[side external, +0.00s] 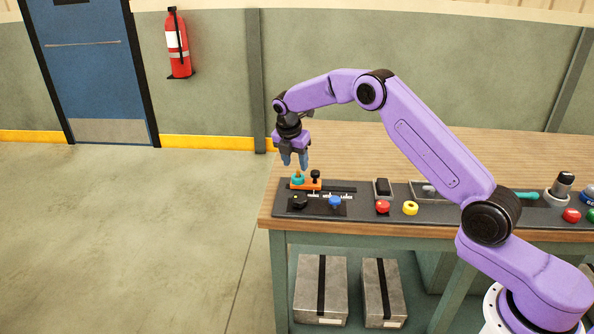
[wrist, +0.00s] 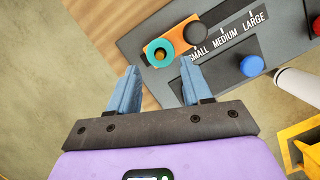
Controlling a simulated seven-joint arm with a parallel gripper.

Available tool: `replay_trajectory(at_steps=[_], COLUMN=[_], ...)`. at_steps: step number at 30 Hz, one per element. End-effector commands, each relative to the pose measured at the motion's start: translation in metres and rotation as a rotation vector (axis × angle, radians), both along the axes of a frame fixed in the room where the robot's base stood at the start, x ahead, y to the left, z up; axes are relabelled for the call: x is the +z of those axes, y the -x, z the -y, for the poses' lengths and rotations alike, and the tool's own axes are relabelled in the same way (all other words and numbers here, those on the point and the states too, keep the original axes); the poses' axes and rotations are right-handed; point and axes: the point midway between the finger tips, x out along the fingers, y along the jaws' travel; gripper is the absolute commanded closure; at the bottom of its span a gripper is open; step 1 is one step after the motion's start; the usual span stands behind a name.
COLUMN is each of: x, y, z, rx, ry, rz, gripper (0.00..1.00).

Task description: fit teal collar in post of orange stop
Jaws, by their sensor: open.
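The teal collar (side external: 298,181) sits at the left end of the orange stop (side external: 312,187). In the wrist view the teal collar (wrist: 151,49) is a ring around the post (wrist: 160,54), with the post's tip showing in its hole. The orange stop (wrist: 185,43) also carries a black knob (wrist: 222,31). My gripper (side external: 295,164) is open and empty, just above the collar and apart from it. In the wrist view my gripper (wrist: 160,82) has its fingers spread, with the collar beyond the gap between them. How deep the collar sits is hard to tell.
A dark panel (side external: 451,214) runs along the bench's front edge. A size scale (wrist: 230,37) lies beside the stop, with a blue knob (wrist: 252,66) nearby. A red button (side external: 382,206) and a yellow ring (side external: 410,208) are further right. The wooden bench top behind (side external: 440,150) is clear.

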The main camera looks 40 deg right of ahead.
Motion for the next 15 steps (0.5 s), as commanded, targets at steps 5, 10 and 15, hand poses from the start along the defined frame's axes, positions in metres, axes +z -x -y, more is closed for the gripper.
replay_trajectory(at_steps=[5, 10, 15], x=[0.034, 0.056, 0.065], y=[0.003, 0.006, 0.007], z=[-0.009, -0.014, -0.017], rx=[0.001, 0.001, 0.001], ry=[0.0, 0.001, 0.0], rz=[0.002, 0.001, 0.0], gripper=[0.51, 0.51, 0.51])
